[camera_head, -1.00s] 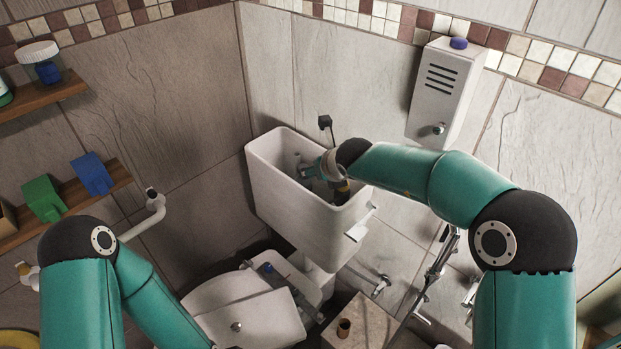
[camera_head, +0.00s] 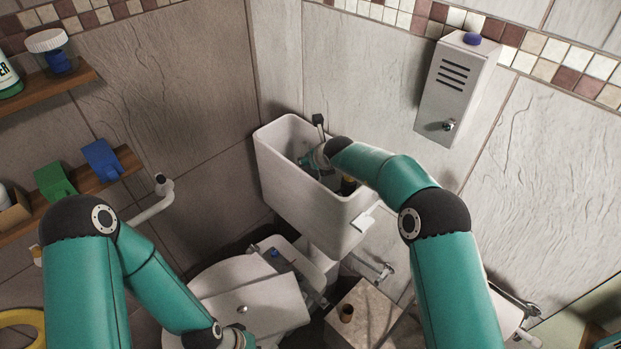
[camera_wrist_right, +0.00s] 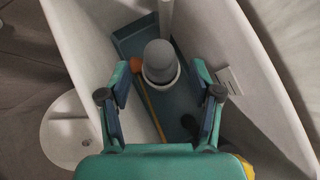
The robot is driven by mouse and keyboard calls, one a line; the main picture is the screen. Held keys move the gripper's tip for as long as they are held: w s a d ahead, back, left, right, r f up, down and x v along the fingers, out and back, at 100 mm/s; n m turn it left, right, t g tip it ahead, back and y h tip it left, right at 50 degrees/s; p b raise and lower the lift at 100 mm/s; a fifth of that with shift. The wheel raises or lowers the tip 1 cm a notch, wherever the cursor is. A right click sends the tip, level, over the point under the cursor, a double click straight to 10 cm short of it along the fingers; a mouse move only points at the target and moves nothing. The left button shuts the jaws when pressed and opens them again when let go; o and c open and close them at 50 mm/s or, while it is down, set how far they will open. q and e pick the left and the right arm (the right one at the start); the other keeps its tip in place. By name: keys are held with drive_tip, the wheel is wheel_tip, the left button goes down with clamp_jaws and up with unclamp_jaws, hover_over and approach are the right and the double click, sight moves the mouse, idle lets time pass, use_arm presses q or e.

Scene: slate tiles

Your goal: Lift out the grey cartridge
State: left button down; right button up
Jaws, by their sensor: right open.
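The grey cartridge (camera_wrist_right: 158,55) stands inside the open white toilet tank (camera_head: 303,195), its rounded grey top sitting in a paler collar. My right gripper (camera_wrist_right: 160,76) reaches down into the tank. In the right wrist view its two fingers are open, one on each side of the cartridge, with gaps on both sides. In the head view the right gripper (camera_head: 313,160) is partly hidden by its own wrist, and I cannot make out the cartridge there. My left arm runs down to the bottom edge of the head view; its fingers are out of sight.
An orange-tipped rod (camera_wrist_right: 150,100) lies left of the cartridge, and a pale upright pipe (camera_wrist_right: 165,15) rises beyond it. The tank walls are close around the gripper. A grey wall box (camera_head: 456,90) hangs to the right. The closed toilet lid (camera_head: 250,312) is in front.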

drive_tip(key=shift+p+x, duration=0.45)
drive_tip(key=shift+x, duration=1.95)
clamp_jaws()
